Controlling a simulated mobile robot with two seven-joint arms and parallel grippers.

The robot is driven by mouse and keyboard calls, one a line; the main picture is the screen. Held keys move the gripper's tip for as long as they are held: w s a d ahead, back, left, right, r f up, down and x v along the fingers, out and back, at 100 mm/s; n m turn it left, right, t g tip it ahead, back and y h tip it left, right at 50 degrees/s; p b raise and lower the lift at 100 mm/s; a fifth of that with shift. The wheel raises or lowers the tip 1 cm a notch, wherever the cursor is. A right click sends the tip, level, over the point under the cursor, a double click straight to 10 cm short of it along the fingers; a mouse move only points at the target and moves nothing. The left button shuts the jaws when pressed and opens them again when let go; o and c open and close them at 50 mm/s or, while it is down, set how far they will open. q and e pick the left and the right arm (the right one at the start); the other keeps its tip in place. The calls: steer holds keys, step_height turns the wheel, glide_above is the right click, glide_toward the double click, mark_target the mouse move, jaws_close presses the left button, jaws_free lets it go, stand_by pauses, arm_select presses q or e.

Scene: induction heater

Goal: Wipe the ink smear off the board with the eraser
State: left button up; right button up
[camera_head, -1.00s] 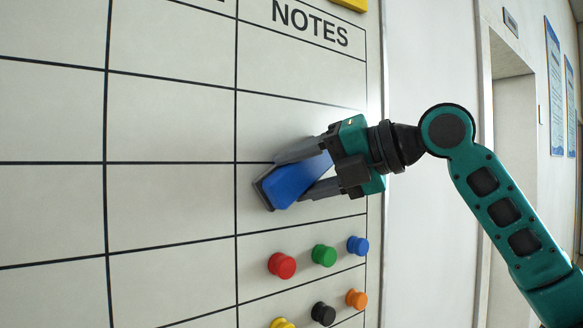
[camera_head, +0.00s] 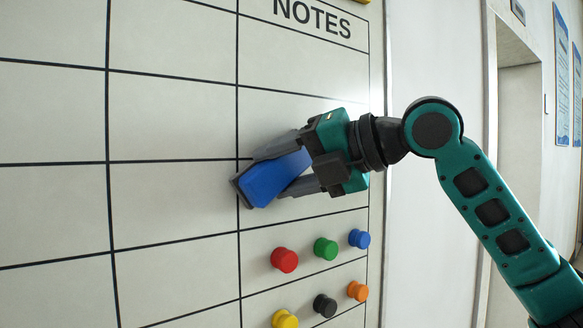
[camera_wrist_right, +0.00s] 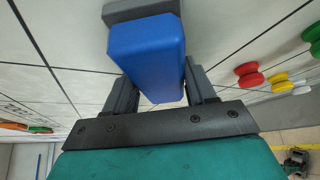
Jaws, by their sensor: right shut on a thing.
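The whiteboard (camera_head: 170,120) has a black grid and a "NOTES" heading at its top right. My right gripper (camera_head: 285,172) is shut on the blue eraser (camera_head: 268,183), whose dark grey pad faces the board. The pad looks to be at or against the board, over the vertical line left of the NOTES column. In the right wrist view the eraser (camera_wrist_right: 148,55) sits between the two fingers. No ink smear shows; the eraser and gripper cover part of the board. My left gripper is not in view.
Red (camera_head: 284,260), green (camera_head: 325,248), blue (camera_head: 359,238), yellow (camera_head: 285,319), black (camera_head: 324,305) and orange (camera_head: 357,291) magnets sit on the board below the gripper. A doorway (camera_head: 518,150) is at the right. The board's left cells are clear.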

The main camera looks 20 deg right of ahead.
steer(key=shift+s+f, duration=0.1)
steer(key=shift+s, duration=0.3)
steer(key=s, duration=0.1)
steer(key=s+d, duration=0.1)
steer(key=s, duration=0.2)
steer(key=shift+d, duration=0.3)
steer(key=shift+s+d, duration=0.1)
steer(key=shift+s, duration=0.2)
steer(key=shift+s, duration=0.1)
steer(key=s, duration=0.1)
steer(key=s+d, duration=0.1)
steer(key=shift+s, duration=0.3)
